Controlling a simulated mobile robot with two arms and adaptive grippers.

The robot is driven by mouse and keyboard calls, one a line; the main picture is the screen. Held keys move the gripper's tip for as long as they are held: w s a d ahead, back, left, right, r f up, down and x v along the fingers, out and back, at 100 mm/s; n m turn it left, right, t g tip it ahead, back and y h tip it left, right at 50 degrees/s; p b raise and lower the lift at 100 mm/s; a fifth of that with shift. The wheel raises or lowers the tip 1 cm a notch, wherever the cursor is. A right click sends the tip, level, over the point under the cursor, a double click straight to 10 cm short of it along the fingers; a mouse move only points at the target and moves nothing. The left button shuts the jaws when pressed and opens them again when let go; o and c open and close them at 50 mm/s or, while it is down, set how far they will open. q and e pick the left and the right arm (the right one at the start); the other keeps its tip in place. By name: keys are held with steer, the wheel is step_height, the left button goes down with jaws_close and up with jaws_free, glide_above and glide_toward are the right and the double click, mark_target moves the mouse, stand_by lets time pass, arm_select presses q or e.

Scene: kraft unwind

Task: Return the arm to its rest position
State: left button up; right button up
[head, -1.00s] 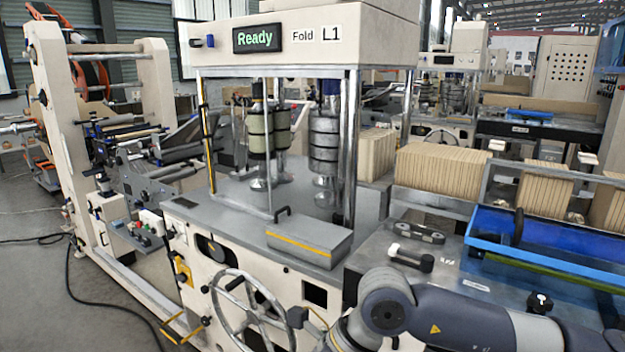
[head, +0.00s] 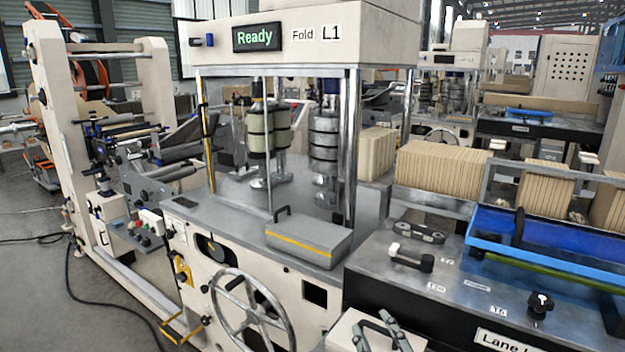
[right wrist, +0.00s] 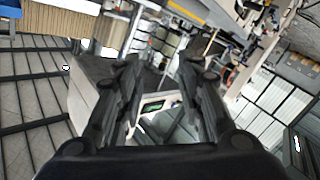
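My right gripper (head: 385,325) shows at the bottom edge of the head view, in front of the machine's lower front. Its two fingers are spread apart. In the right wrist view the fingers of the same gripper (right wrist: 160,68) stand apart with nothing held between them. The rest of my right arm is out of the head view. My left arm and left gripper are not in view.
The folding machine (head: 300,38) reads "Ready". Its handwheel (head: 250,312) is left of my right gripper. A work deck with a black-and-white handle (head: 411,258), a black knob (head: 540,304) and a blue tray (head: 560,238) lies to the right.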

steer(key=s+d+f+m+g+h, duration=0.1)
steer(key=s+d+f+m+g, duration=0.15)
steer(key=s+f+g, duration=0.4)
steer(key=s+d+f+m+g+h, duration=0.1)
steer(key=s+d+f+h, duration=0.2)
steer(key=f, duration=0.7)
steer(key=s+d+f+m+g+y, duration=0.1)
steer(key=s+d+f+g, duration=0.2)
steer(key=s, duration=0.5)
steer(key=s+d+f+m+g, duration=0.1)
steer(key=s+f+g, duration=0.3)
steer(key=s+f, duration=0.3)
step_height(320, 180, down, 25)
steer(key=s, duration=0.2)
steer(key=s+d+f+g, duration=0.1)
steer(key=s+d+f, duration=0.1)
steer(key=s+f, duration=1.4)
steer(key=shift+s+d+n+g, duration=0.35)
steer(key=shift+s+d, duration=0.05)
steer(key=shift+s, duration=0.15)
steer(key=shift+o, duration=0.5)
